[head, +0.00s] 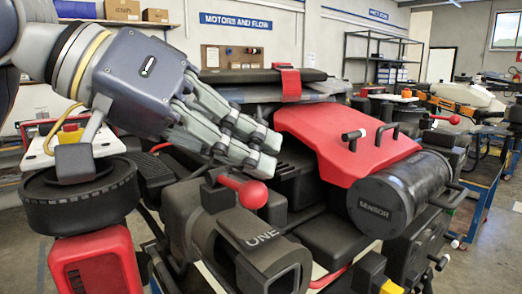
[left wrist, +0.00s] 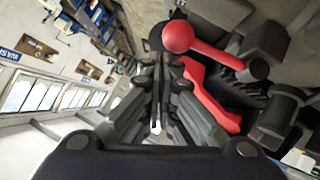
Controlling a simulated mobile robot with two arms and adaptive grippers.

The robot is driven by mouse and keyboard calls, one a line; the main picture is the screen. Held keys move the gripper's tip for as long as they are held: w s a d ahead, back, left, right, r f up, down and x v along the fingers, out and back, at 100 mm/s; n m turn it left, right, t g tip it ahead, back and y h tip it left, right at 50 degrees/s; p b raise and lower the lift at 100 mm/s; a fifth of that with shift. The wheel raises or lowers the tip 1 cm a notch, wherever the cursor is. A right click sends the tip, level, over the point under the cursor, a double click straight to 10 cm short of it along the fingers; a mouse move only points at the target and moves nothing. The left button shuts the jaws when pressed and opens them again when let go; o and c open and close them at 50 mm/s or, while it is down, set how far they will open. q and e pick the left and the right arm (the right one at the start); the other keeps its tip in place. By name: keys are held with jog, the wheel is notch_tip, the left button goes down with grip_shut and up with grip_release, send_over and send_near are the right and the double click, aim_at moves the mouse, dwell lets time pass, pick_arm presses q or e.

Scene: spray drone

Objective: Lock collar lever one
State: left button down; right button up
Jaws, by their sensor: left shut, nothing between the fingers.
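The collar marked ONE (head: 262,238) is a dark grey clamp block in the lower middle of the head view. Its lever (head: 243,190) is red with a round ball end and sticks out to the right from the top of the block. The lever also shows in the left wrist view (left wrist: 205,45), with its ball at the upper middle. My left gripper (head: 262,155) is shut and empty, just above and behind the red ball in the head view. Whether the fingers touch the lever cannot be told. My right gripper is not in view.
A red cover (head: 345,140) and a black cylinder marked SENSOR (head: 385,200) lie to the right of the collar. A black round motor (head: 80,195) stands at the left under my arm. Blue-framed benches (head: 485,205) with more equipment stand at the far right.

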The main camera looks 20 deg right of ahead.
pick_arm(q)
jog(key=v, duration=1.1)
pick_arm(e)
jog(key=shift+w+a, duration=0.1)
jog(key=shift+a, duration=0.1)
pick_arm(q)
jog(key=shift+w+a+f, duration=0.1)
jog(key=shift+w, duration=0.05)
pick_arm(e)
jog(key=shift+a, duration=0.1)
